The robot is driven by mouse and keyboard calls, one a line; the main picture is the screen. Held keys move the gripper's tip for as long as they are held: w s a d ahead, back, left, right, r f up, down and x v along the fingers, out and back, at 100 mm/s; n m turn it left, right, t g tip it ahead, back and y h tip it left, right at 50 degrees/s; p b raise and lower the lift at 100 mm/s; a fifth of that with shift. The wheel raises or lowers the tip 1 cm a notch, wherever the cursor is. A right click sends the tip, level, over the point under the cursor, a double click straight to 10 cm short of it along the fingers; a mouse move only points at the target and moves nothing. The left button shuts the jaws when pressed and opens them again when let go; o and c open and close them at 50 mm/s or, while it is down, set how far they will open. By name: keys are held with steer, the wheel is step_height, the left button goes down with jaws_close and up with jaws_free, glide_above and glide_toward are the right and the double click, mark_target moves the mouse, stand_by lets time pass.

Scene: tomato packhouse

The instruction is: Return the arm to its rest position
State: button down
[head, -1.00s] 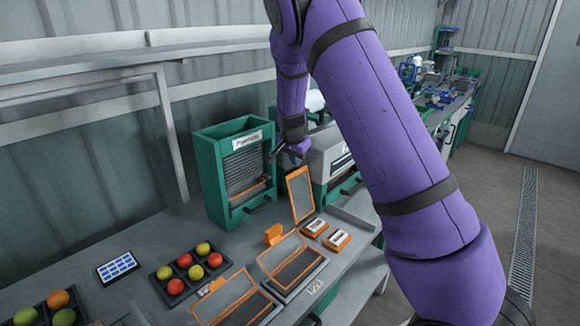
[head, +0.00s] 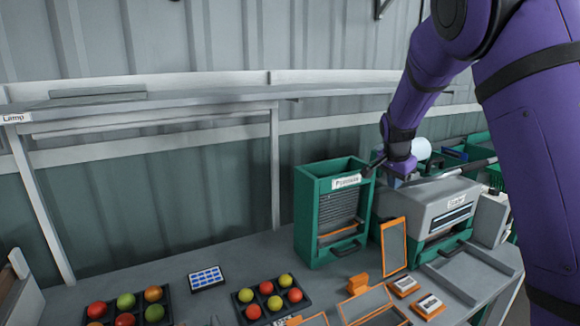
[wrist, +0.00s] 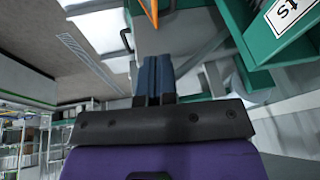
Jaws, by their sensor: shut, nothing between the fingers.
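My purple arm comes in from the right of the head view and bends down to the bench.
On the bench stand an upright orange-framed panel (head: 394,247), a tray of red and yellow-green tomatoes (head: 271,302), another fruit tray (head: 163,310) and a blue-and-white keypad card (head: 206,278). A shelf labelled Lamp (head: 150,103) runs above. Bare bench (head: 245,252) lies left of the green box.

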steer(key=s+r+n+y, duration=0.2)
steer(key=s+r+n, duration=0.1)
steer(key=s+r, duration=0.65)
steer(key=s+a+r+n, duration=0.1)
steer(key=s+a+n, duration=0.1)
steer(key=s, duration=0.8)
steer(key=s+a+r+n+t, duration=0.1)
steer(key=s+n, duration=0.3)
steer(key=s, duration=0.7)
steer(key=s+a+r+n+t, duration=0.1)
steer(key=s+a+n, duration=0.1)
steer(key=s, duration=0.8)
steer(key=shift+s+a+r+n+y, duration=0.2)
steer(key=shift+a+r+n+y, duration=0.1)
steer(key=shift+a+r+n, duration=0.15)
